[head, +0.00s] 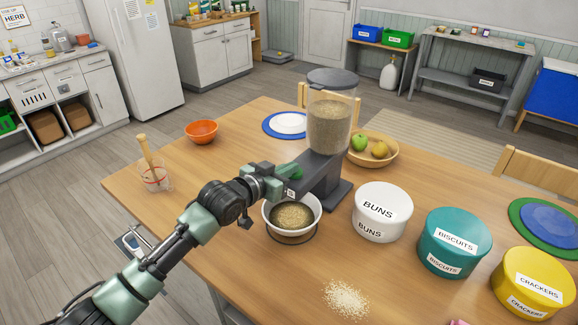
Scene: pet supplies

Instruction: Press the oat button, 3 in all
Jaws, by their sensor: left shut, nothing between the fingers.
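The oat dispenser (328,130) stands on the wooden table, with a clear hopper holding oats, a dark lid and a grey base. A white bowl (270,214) with oats in it sits below the dispenser's front. My left gripper (293,173) is shut and empty, at the front of the dispenser above the bowl. The button is hidden, and I cannot tell whether the fingertips touch it. My right gripper is not in view.
A white BUNS tin (380,212), a teal BISCUITS tin (454,243) and a yellow CRACKERS tin (532,282) stand to the right. Loose oats (346,299) lie in front. A fruit bowl (385,154) is behind; an orange bowl (201,131) is at left.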

